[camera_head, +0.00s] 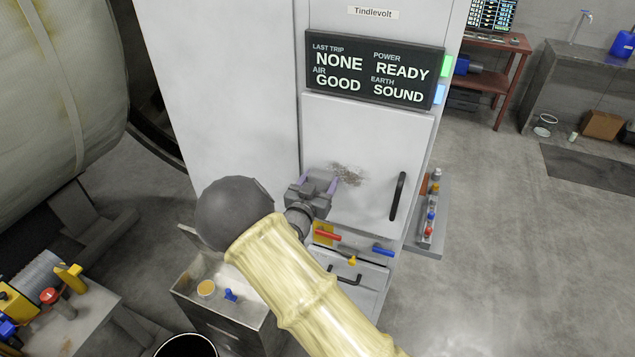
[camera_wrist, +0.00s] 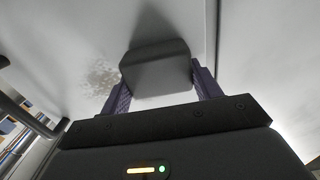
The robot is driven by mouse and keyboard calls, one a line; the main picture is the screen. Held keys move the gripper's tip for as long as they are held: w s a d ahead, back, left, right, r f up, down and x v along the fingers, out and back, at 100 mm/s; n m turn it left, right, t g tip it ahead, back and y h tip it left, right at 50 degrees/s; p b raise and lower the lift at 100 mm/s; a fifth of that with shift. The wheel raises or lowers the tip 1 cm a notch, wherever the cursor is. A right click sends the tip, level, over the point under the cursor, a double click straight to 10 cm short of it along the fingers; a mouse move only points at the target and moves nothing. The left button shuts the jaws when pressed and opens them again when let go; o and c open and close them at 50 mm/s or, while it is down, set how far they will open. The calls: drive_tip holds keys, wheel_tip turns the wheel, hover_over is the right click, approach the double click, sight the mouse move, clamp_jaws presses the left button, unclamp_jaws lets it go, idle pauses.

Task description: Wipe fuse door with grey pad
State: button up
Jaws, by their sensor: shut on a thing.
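The fuse door (camera_head: 370,135) is a pale panel on the tall cabinet, below the dark status display. It looks shut and has a black upright handle (camera_head: 398,196) at its right side. In the wrist view the grey pad (camera_wrist: 157,68) is held between the purple fingers of my gripper (camera_wrist: 163,90). The pad is close to the door face; I cannot tell whether it touches. The smudge (camera_wrist: 102,78) shows left of the pad there, largely uncovered.
Below the door are red and blue levers (camera_head: 383,251) and a drawer with a black handle. A side shelf (camera_head: 430,225) with coloured items projects at the right. A grey box stand (camera_head: 205,305) is below my arm. Open floor (camera_head: 510,240) lies right.

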sight(359, 183)
drive_tip(key=shift+s+d+b, duration=0.2)
drive_tip(key=shift+s+d, duration=0.1)
drive_tip(key=shift+d, duration=0.45)
drive_tip(key=shift+s+d+b, duration=0.2)
drive_tip(key=shift+s+d, duration=0.1)
drive_tip(key=shift+d, duration=0.4)
drive_tip(key=shift+s+d+f+b, duration=0.1)
drive_tip(key=shift+s+d+b, duration=0.15)
drive_tip(key=shift+d, duration=0.45)
drive_tip(key=shift+s+d+b, duration=0.1)
drive_tip(key=shift+d+b, duration=0.2)
drive_tip(key=shift+d, duration=0.35)
drive_tip(key=shift+s+d, duration=0.1)
drive_tip(key=shift+d, duration=0.2)
drive_tip(key=shift+d, duration=0.1)
drive_tip(key=shift+s+d+b, duration=0.35)
drive_tip(key=shift+d+b, duration=0.05)
drive_tip(key=shift+d, duration=0.35)
drive_tip(key=shift+s+d+b, duration=0.3)
drive_tip(key=shift+d+b, duration=0.05)
drive_tip(key=shift+d, duration=0.4)
